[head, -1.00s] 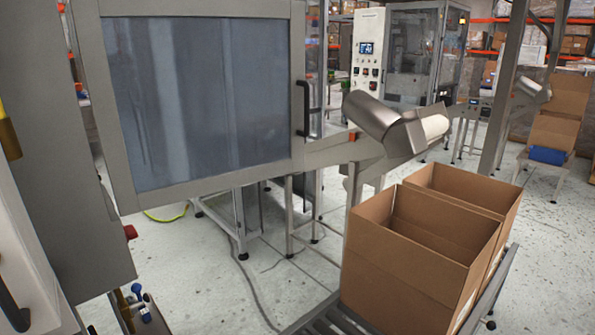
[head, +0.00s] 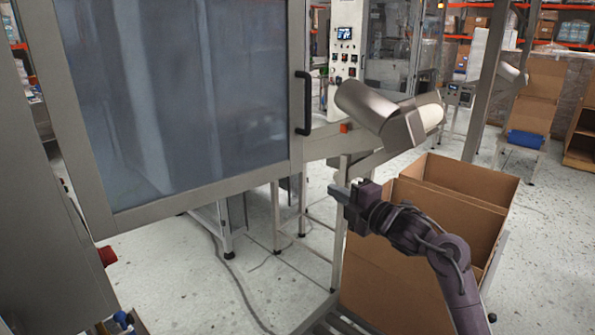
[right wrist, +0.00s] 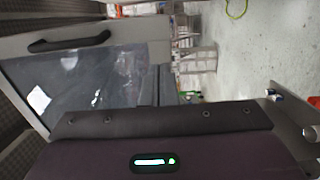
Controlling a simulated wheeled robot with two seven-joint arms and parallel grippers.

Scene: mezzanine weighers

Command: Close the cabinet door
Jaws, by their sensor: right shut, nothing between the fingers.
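The cabinet door (head: 190,95) is a large grey metal frame with a bluish see-through pane. It fills the left half of the head view and stands swung out toward me. Its black handle (head: 304,103) is on the right edge. In the right wrist view the door pane (right wrist: 85,88) and the handle (right wrist: 70,42) show at the upper left. My right gripper (head: 335,192) is shut and empty, below and right of the handle, apart from the door as far as I can tell. The fingers are hidden in the right wrist view. My left gripper is out of view.
Open cardboard boxes (head: 395,285) stand on a roller conveyor (head: 335,322) under my right arm. A metal chute (head: 380,112) juts out right of the door. A grey cabinet part (head: 40,220) with a red knob (head: 107,256) is at the left.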

